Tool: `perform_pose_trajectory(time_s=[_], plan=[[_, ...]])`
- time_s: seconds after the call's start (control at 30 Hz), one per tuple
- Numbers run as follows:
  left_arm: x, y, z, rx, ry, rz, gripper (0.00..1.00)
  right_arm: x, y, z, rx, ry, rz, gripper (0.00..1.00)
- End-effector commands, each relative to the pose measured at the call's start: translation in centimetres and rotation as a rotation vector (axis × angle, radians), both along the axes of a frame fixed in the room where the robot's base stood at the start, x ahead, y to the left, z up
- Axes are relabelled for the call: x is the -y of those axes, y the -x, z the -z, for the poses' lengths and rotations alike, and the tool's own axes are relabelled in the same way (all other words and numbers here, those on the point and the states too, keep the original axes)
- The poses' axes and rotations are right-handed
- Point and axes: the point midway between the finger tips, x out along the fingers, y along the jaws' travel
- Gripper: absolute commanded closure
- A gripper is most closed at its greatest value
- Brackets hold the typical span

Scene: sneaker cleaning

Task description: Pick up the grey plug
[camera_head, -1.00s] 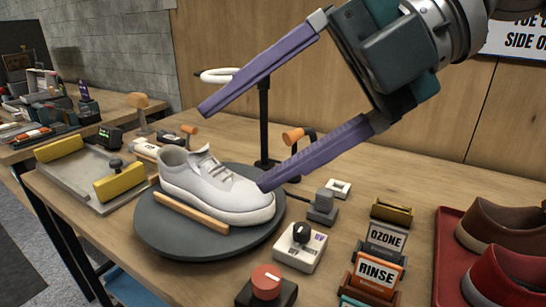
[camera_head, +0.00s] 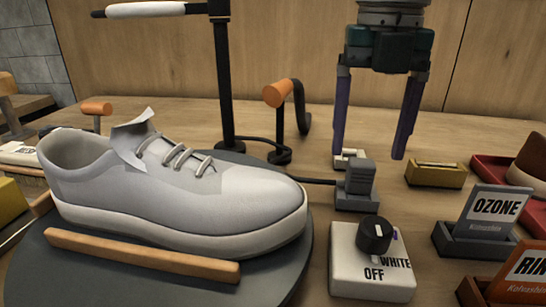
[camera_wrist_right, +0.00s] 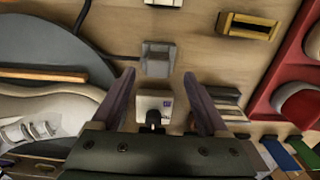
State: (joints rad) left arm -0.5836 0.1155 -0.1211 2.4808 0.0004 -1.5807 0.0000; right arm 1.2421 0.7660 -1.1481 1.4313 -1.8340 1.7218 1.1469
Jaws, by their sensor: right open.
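The grey plug (camera_head: 357,183) stands upright on the table, right of the turntable, with a dark cable on its left side. In the right wrist view the grey plug (camera_wrist_right: 158,58) lies just beyond the fingertips, between their lines. My right gripper (camera_head: 368,152) points down with its purple fingers apart and empty, near the plug; it also shows in the right wrist view (camera_wrist_right: 159,75). I cannot tell its exact height above the table. A small white piece (camera_head: 349,158) sits behind the plug, partly hidden. My left gripper is out of view.
A white shoe (camera_head: 180,195) rests on the dark turntable (camera_head: 270,285) at left. A white dial box (camera_head: 372,270) stands in front of the plug. A yellow-topped holder (camera_head: 435,174) and the OZONE card (camera_head: 494,210) are to the right. A black stand (camera_head: 224,80) rises behind.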

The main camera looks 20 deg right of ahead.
Motion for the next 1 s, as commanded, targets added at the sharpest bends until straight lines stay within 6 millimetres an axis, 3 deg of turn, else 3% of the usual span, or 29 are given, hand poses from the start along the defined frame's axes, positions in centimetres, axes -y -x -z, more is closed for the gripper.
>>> perform_pose_trajectory(time_s=[0.23, 0.53, 1.0], plan=[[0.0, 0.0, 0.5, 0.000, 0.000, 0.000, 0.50, 0.0, -0.1, 4.0, -0.004, 0.000, 0.000, 0.22], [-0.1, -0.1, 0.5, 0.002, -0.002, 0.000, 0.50, -0.1, -0.1, 4.6, -0.001, -0.001, -0.002, 0.22], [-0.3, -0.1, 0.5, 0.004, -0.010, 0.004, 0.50, -0.1, -0.1, 4.5, 0.000, -0.001, -0.002, 0.74]])
